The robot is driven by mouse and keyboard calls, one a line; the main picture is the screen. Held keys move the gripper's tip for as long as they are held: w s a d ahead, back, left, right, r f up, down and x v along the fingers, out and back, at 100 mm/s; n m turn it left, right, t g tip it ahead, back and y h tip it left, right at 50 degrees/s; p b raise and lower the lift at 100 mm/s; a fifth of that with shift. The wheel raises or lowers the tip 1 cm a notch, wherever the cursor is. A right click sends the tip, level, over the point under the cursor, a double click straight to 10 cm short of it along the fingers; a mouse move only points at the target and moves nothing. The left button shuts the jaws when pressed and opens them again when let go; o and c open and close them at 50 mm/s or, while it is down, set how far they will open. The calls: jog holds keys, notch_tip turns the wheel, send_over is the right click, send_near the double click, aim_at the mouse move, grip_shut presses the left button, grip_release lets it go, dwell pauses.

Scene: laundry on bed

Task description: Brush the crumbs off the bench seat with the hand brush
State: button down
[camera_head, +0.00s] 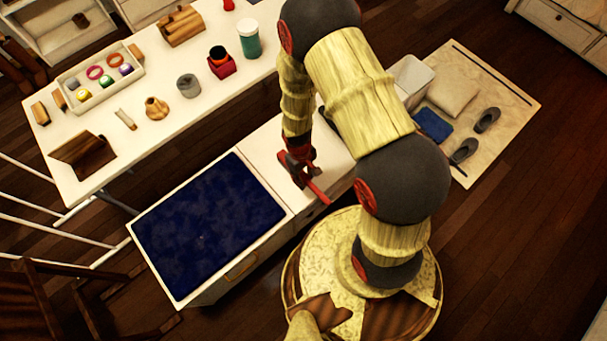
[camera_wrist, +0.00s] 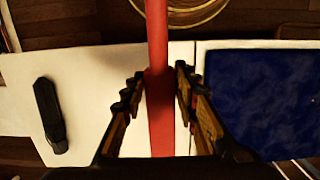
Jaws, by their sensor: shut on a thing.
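The bench (camera_head: 250,146) has a white top with a dark blue seat pad (camera_head: 208,228) on its left part. Faint light specks show on the pad; I cannot tell crumbs from its mottled pattern. My gripper (camera_head: 303,170) is over the white part, right of the pad. It is shut on a long red handle (camera_head: 318,193), which also runs between the fingers in the wrist view (camera_wrist: 158,40). No bristles show, so I cannot confirm it is the hand brush. In the wrist view the blue pad (camera_wrist: 262,100) lies to the right of my gripper (camera_wrist: 158,75).
A black elongated object (camera_wrist: 48,115) lies on the white top. A white table (camera_head: 150,150) behind the bench holds a tray (camera_head: 130,73), a green jar (camera_head: 249,42) and other small items. A mat (camera_head: 510,100) with slippers (camera_head: 487,119) lies at right.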

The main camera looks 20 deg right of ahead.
jog(key=c, duration=1.9)
grip_release()
jog(key=c, duration=0.5)
jog(key=shift+w, duration=0.1)
